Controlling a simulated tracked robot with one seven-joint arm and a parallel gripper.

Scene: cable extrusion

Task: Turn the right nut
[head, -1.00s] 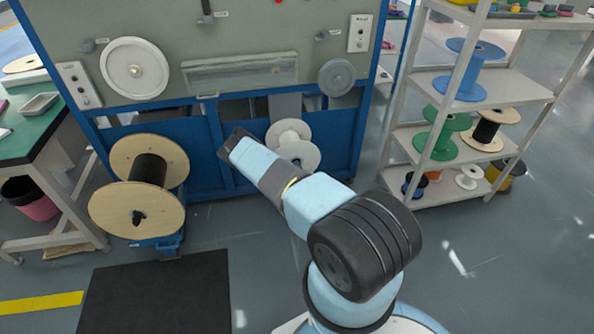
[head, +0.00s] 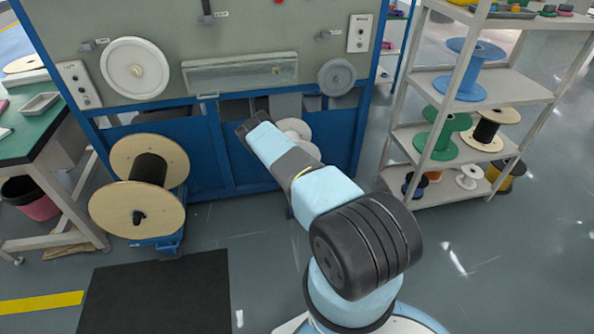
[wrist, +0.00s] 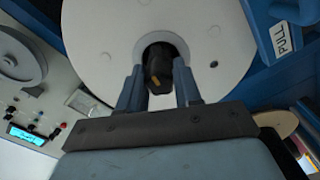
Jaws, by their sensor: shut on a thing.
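The right nut (wrist: 159,72) is a dark knob with a small orange mark, at the hub of a white spool (wrist: 221,38) in the wrist view. My gripper (wrist: 158,88) has one grey finger on each side of the nut and is shut on it. In the head view the white spool (head: 303,128) shows low on the machine's front, partly covered by my arm. The nut and my gripper's fingers are hidden there.
A wooden spool (head: 170,147) with black cable stands left of my arm. The blue and grey machine (head: 320,24) fills the back. A shelf rack (head: 520,87) with spools stands at right. A dark mat (head: 156,293) lies on the floor in front.

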